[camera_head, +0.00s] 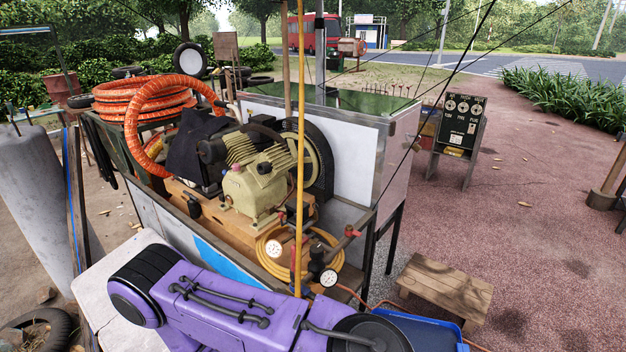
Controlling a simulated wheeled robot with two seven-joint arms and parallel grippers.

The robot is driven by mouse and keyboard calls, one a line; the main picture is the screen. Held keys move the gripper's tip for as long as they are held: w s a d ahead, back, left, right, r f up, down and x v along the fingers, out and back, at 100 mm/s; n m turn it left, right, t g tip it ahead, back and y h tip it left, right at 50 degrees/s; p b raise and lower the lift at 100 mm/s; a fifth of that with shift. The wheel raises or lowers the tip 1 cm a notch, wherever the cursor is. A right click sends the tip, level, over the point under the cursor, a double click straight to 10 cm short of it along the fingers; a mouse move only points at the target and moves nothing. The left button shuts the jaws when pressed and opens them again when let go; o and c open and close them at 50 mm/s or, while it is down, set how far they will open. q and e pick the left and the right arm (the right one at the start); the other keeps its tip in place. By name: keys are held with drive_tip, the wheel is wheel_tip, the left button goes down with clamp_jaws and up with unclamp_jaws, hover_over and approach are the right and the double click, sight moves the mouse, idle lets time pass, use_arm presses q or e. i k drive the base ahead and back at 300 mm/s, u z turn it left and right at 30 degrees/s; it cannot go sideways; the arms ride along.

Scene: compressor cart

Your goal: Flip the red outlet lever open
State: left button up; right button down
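The air compressor (257,188) has a beige pump and a belt wheel and sits in the metal cart (205,235). A small red handle (352,232) shows on piping at the cart's right side. More red fittings (303,274) sit lower, beside two round white-faced gauges (274,249) (328,278). I cannot tell for certain which red part is the outlet lever, nor its exact position. A purple arm link, apparently mine, crosses the foreground below the gauges. Neither of my grippers shows.
A yellow upright pole (300,130) stands in front of the compressor. A coiled yellow hose (270,262) lies near the gauges, and an orange hose (150,105) is piled at the left. A wooden stool (446,287) and blue bin (425,332) stand at right.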

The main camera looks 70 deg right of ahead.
sight(305, 240)
drive_tip(key=z, duration=0.7)
